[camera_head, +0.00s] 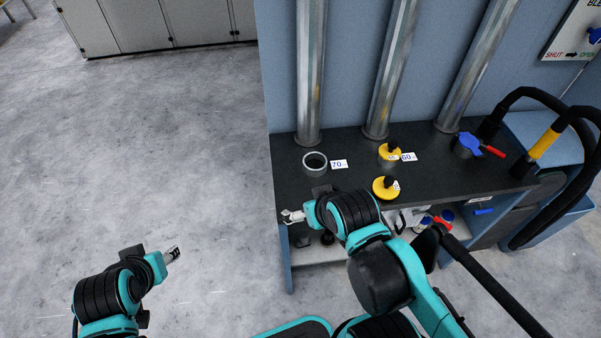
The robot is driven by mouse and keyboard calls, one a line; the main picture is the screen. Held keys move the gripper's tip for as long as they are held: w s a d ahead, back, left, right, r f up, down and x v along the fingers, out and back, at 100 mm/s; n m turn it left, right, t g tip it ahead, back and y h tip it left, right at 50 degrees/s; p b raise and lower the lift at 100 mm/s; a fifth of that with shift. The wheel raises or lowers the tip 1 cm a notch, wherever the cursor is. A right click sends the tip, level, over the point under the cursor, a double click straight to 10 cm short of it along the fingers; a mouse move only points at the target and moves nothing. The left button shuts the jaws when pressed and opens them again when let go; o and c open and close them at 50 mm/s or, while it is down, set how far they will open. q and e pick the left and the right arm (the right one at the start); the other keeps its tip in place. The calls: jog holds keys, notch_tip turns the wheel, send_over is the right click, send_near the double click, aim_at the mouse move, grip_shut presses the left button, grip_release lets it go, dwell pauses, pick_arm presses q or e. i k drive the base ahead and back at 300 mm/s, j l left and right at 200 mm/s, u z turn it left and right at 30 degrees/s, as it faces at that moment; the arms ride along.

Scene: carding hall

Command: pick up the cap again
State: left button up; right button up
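A yellow cap (381,194) with a black knob and a small white label lies on the dark bench top, near its front edge. A second yellow cap (383,156) sits on the port marked 60, behind it. The port marked 70 (304,164) is an open ring without a cap. My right gripper (287,216) is at the bench's front left edge, left of the loose cap and apart from it; its fingers are too small to read. My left gripper (175,253) is over the floor, far left of the bench, with its finger opening unclear.
Metal pipes (311,70) rise behind the ports. A blue-handled valve with a red lever (494,151) and black hoses (545,95) stand at the right. A shelf below the bench holds several small items. The floor (180,130) at the left is clear.

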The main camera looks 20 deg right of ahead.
aim_at(386, 188)
jog(key=l+z, duration=0.2)
jog(key=z, duration=1.25)
jog(key=i+l, duration=0.1)
jog(key=l, duration=0.25)
jog(key=i+l, duration=0.1)
jog(key=l, duration=0.3)
jog(key=i+l, duration=0.15)
jog(key=l, duration=0.2)
jog(key=i+l, duration=0.1)
jog(key=l, duration=0.25)
jog(key=z, duration=0.05)
